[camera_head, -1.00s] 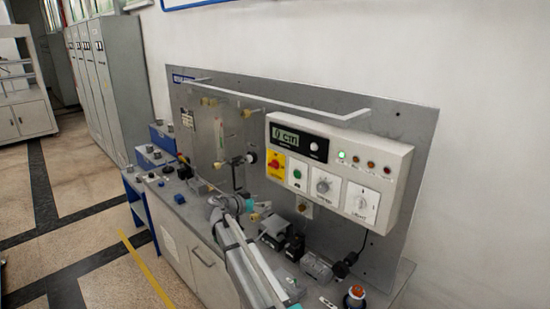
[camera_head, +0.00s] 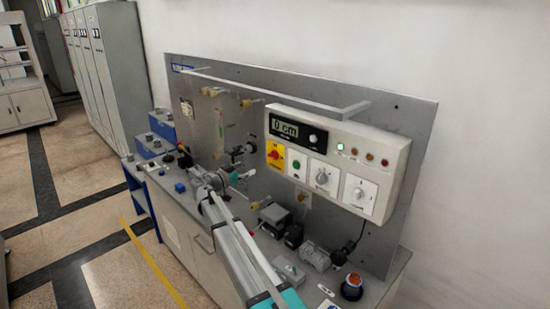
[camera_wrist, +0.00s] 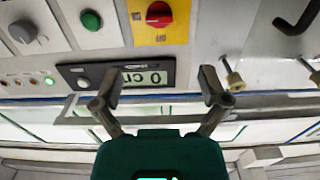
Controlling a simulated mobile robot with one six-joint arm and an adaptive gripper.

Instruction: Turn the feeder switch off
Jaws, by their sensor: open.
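The white control box (camera_head: 330,160) on the grey back panel carries a red rotary switch on a yellow plate (camera_head: 275,155), a green button (camera_head: 297,164), a grey round knob (camera_head: 322,178) and a white plate with a small switch (camera_head: 359,193). Their labels are too small to read, so I cannot tell which is the feeder switch. In the wrist view the box appears upside down, with the red rotary switch (camera_wrist: 158,14) and green button (camera_wrist: 91,20) at the top. My gripper (camera_wrist: 160,86) is open and empty, its fingers below the red switch in the picture. The white-plate switch is outside the wrist view.
The display (camera_head: 297,130) reads 0 cm, and a green lamp (camera_head: 340,147) is lit. A metal rail (camera_head: 290,95) juts out above the box. Pegs (camera_wrist: 232,80) stick out of the panel. Boxes (camera_head: 275,213) and a dark round-based item (camera_head: 352,286) crowd the bench.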

